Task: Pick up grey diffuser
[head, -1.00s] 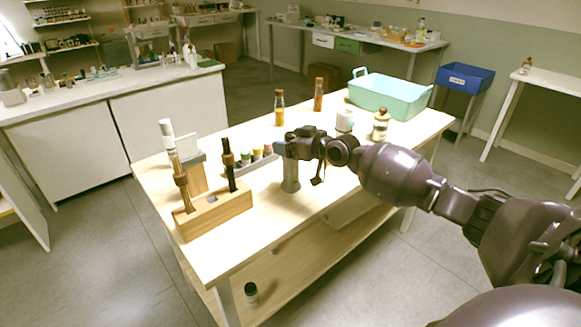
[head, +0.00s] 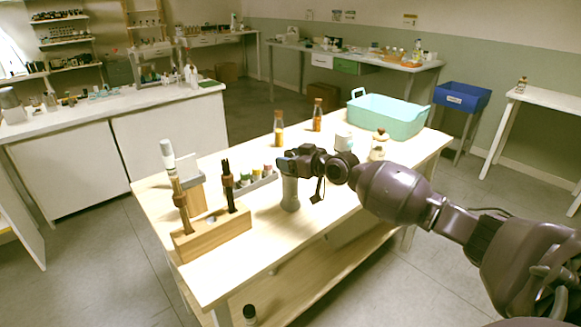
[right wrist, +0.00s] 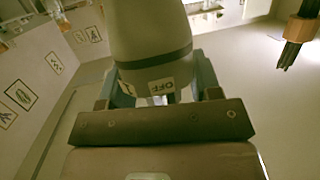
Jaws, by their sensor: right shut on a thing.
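The grey diffuser (head: 290,194) is a small upright grey cylinder at the middle of the wooden table (head: 318,216) in the head view. My right gripper (head: 287,165) is shut on its upper part, reaching in from the right. In the right wrist view the diffuser (right wrist: 150,32) fills the upper middle, with a dark band and a white "OFF" label, between the fingers of the right gripper (right wrist: 165,85). I cannot tell whether its base touches the tabletop. My left gripper is not in view.
A wooden block (head: 212,236) with dark sticks stands at front left, beside a grey tray (head: 257,184) of small vials. Bottles (head: 278,128) stand behind the gripper. A white cup (head: 343,141), a jar (head: 379,146) and a teal basket (head: 390,117) are at the back right.

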